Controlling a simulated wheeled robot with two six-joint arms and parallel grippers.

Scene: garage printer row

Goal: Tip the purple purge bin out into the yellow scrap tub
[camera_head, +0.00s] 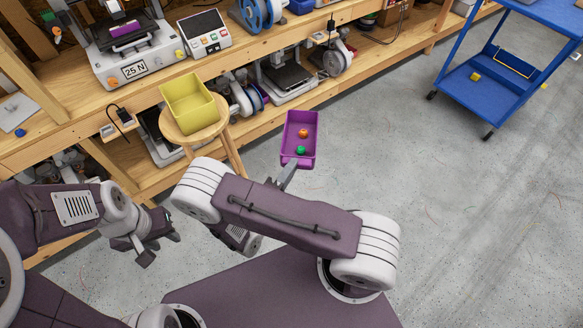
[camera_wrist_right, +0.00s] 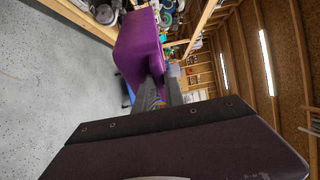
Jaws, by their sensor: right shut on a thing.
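The purple purge bin (camera_head: 312,153) is held upright above the grey floor, with an orange piece (camera_head: 303,133) and a green piece (camera_head: 300,150) inside. My right gripper (camera_head: 289,168) is shut on its near end. In the right wrist view the fingers (camera_wrist_right: 160,88) meet the bin's purple wall (camera_wrist_right: 138,45); its inside is hidden there. The yellow scrap tub (camera_head: 190,104) sits on a round wooden stool to the left of the bin, clear of it. My left gripper (camera_head: 161,250) is at lower left, empty, its fingers apart.
The wooden stool (camera_head: 205,134) stands in front of a wooden shelf bench (camera_head: 75,125) holding printers and spools. A blue cart (camera_head: 500,85) stands at the upper right. The floor (camera_head: 440,220) between the bin and the cart is open.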

